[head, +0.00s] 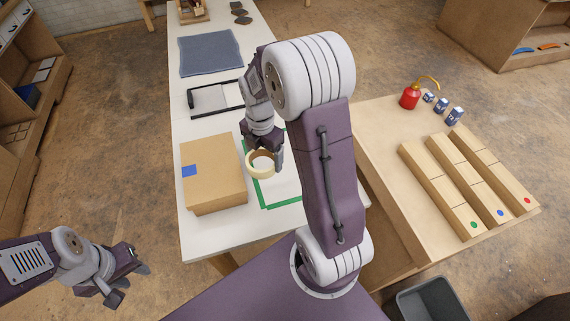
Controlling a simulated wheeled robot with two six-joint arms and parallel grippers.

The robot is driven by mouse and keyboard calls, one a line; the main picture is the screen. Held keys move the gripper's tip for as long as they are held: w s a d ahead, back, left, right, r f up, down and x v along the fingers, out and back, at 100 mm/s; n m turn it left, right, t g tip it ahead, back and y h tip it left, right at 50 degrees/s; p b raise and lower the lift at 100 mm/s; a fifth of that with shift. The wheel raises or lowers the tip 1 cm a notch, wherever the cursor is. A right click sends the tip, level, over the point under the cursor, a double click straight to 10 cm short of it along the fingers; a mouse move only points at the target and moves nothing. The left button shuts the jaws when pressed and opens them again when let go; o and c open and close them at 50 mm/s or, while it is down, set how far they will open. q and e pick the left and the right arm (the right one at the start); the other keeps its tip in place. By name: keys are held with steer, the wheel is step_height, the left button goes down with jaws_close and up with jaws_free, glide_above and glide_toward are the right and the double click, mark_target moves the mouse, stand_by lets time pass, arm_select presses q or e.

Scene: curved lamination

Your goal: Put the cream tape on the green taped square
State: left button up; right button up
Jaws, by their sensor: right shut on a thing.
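The cream tape (262,172) is a pale ring with a brown inner core. My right gripper (266,155) is shut on it, and it appears to be held above the white table near the green taped square (261,194). The square's left and lower edges show, while its right part is hidden behind my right arm. My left gripper (132,272) is at the lower left, away from the table; its fingers look spread apart with nothing between them.
A cardboard box (214,173) with a blue patch stands left of the square on the white table (200,243). A black frame (215,98) and a blue-grey mat (211,53) lie behind.

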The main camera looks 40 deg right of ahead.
steer(key=s+d+f, duration=0.1)
steer(key=d+f, duration=0.1)
steer(key=d, duration=0.1)
steer(key=s+d+f, duration=0.1)
steer(key=d+f, duration=0.1)
steer(key=d, duration=0.2)
steer(key=s+d+f+b, duration=0.1)
steer(key=d+f, duration=0.2)
steer(key=d, duration=0.1)
steer(key=shift+d, duration=0.15)
step_height(320, 180, down, 4)
steer(key=shift+r+b, duration=0.1)
steer(key=shift+b, duration=0.4)
steer(key=shift+w, duration=0.1)
steer(key=shift+f, duration=0.2)
